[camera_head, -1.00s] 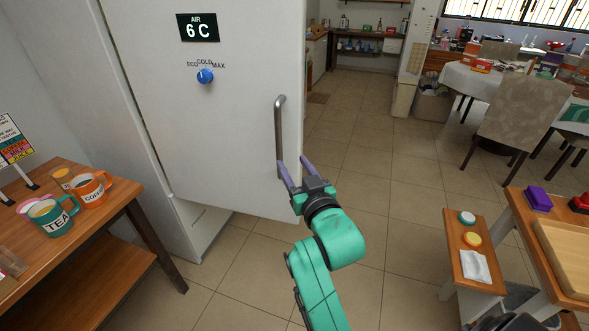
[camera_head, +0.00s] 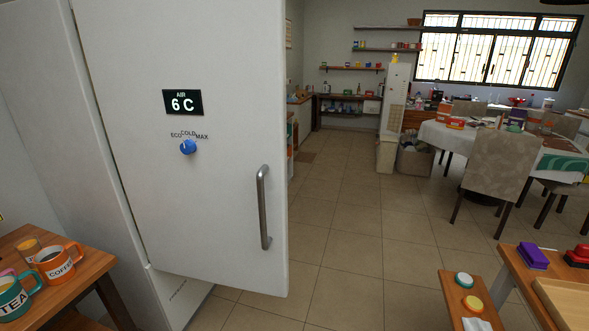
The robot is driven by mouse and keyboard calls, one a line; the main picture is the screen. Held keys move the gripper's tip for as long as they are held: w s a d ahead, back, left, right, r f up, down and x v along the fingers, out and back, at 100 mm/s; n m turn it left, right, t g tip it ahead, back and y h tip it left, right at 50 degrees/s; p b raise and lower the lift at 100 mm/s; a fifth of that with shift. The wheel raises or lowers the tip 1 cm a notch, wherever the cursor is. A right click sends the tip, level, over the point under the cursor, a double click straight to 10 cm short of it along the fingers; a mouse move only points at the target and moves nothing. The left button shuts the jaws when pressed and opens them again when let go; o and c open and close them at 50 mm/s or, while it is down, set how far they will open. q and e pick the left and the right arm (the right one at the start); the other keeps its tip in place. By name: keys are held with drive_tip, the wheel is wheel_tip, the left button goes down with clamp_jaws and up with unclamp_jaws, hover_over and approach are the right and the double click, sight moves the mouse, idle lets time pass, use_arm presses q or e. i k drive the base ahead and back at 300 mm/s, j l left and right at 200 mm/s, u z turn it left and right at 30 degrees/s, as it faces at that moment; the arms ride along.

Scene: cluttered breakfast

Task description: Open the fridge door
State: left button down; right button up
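The white fridge door (camera_head: 205,225) fills the left of the head view. It carries a temperature display (camera_head: 182,103) reading 6 C, a blue knob (camera_head: 188,147) and a vertical metal handle (camera_head: 264,208) near its right edge. The door's left and bottom edges stand apart from the fridge body (camera_head: 85,130), so it looks partly open. The inside of the fridge is hidden behind the door. Nothing holds the handle. Neither of my grippers shows in the view.
A wooden table with a coffee mug (camera_head: 57,264) and a tea mug (camera_head: 14,300) is at the lower left. A small wooden stand (camera_head: 456,290) and a tray table are at the lower right. The tiled floor (camera_head: 345,220) between is clear. A chair (camera_head: 495,165) and dining table stand farther back.

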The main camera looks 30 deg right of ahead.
sight(217, 212)
drive_tip(key=i+l+u, duration=0.25)
drive_tip(key=l, duration=0.3)
drive_tip(key=i+l+u, duration=0.2)
drive_tip(key=l, duration=0.4)
drive_tip(key=i+l+u, duration=0.25)
drive_tip(key=l, duration=0.45)
drive_tip(key=i+l+u, duration=0.25)
drive_tip(key=l, duration=0.4)
drive_tip(key=i+l+u, duration=0.1)
drive_tip(key=l+u, duration=0.15)
drive_tip(key=l, duration=0.45)
drive_tip(key=l+u, duration=0.2)
drive_tip(key=l, duration=0.55)
